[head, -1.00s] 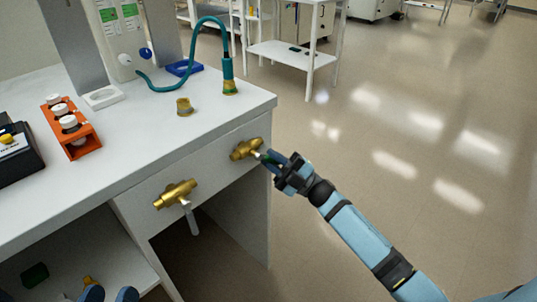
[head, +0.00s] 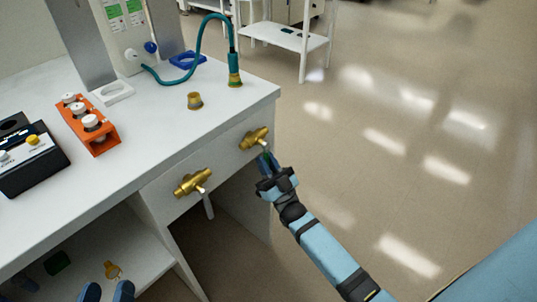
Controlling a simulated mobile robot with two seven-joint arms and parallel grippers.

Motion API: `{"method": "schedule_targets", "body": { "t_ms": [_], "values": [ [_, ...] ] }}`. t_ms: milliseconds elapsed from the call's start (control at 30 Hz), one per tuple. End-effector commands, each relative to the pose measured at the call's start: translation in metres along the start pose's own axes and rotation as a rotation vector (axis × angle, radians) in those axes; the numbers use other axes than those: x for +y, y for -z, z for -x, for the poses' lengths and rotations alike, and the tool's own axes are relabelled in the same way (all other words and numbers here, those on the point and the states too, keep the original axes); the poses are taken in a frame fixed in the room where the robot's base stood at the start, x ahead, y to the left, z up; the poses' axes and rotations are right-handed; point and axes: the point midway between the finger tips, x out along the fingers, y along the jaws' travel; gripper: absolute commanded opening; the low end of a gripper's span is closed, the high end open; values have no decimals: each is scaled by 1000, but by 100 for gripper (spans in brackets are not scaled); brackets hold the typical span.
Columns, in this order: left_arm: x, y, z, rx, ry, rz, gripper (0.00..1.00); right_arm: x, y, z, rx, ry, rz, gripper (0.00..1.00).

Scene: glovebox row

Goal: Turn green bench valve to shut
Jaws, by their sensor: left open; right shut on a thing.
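The green bench valve (head: 254,139) is a brass body on the bench's front apron, near its right corner. Its handle slants down to the right, mostly hidden between the fingers of my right gripper (head: 268,164). That gripper is shut on the handle, with its arm coming up from the lower right. A second brass valve (head: 190,184) with a white handle (head: 208,206) hanging down sits further left on the apron. My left gripper (head: 107,291) is open and empty at the bottom edge, in front of the lower shelf; only its blue fingertips show.
On the white bench (head: 150,130) stand an orange rack (head: 104,143) with white-capped vials, a black device (head: 40,168), a brass fitting (head: 195,101) and a teal hose (head: 196,50). A small brass piece (head: 112,270) lies on the lower shelf. The floor to the right is clear.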

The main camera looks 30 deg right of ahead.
Motion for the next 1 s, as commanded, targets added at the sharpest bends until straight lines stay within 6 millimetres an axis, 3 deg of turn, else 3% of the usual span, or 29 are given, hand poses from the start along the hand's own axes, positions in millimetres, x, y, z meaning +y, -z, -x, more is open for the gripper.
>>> {"method": "schedule_targets", "body": {
  "t_ms": [667,700,800,1000],
  "values": [
    [-5,-10,2,-56,20,-6,57,-4,1,0,-11,-43,-45,0],
    [-5,-10,2,-56,20,-6,57,-4,1,0,-11,-43,-45,23],
    [-5,-10,2,-56,20,-6,57,-4,1,0,-11,-43,-44,41],
    [-5,-10,2,-56,20,-7,57,-4,1,0,-11,-42,-42,41]
  ]
}}
